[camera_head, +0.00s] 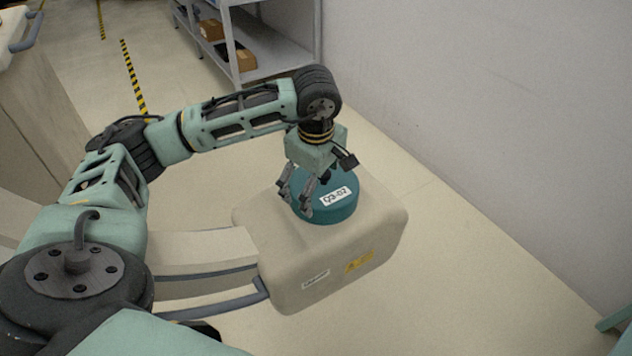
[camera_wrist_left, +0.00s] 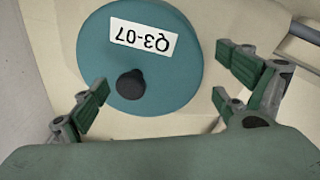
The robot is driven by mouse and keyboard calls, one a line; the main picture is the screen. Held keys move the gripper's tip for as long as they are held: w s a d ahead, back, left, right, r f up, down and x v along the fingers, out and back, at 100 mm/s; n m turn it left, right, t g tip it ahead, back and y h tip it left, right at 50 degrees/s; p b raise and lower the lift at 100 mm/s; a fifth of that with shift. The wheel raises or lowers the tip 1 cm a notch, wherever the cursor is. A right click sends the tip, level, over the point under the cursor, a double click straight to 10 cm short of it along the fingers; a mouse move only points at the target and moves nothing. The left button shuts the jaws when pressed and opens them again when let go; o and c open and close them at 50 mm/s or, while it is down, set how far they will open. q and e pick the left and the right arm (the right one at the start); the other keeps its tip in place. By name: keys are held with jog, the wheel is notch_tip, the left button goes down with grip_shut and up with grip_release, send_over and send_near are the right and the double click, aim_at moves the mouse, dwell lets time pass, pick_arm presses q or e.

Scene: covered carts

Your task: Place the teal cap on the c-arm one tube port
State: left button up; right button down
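The teal cap (camera_head: 335,208), a round disc labelled "Q3-07", lies flat on top of the beige c-arm head (camera_head: 290,262). In the left wrist view the cap (camera_wrist_left: 190,75) shows its dark knob (camera_wrist_left: 130,85). The tube port is not visible; any port under the cap is hidden. My left gripper (camera_head: 295,205) points down over the cap. In the left wrist view its fingers (camera_wrist_left: 160,88) are spread on either side of the knob and apart from it. My right gripper is not in view.
The beige c-arm arc (camera_head: 200,250) and a grey handle (camera_head: 215,308) join the head's left side. A bare wall (camera_head: 480,110) stands to the right. A shelf (camera_head: 265,40) with boxes is at the back. Floor is clear between head and wall.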

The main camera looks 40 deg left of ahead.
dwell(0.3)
pick_arm(q)
jog(key=shift+r, duration=0.3)
notch_tip(320, 180, up, 11)
jog(key=s+d+p, duration=0.1)
jog(key=shift+s+r+p, duration=0.2)
jog(key=shift+s+p, duration=0.1)
jog(key=shift+p, duration=0.1)
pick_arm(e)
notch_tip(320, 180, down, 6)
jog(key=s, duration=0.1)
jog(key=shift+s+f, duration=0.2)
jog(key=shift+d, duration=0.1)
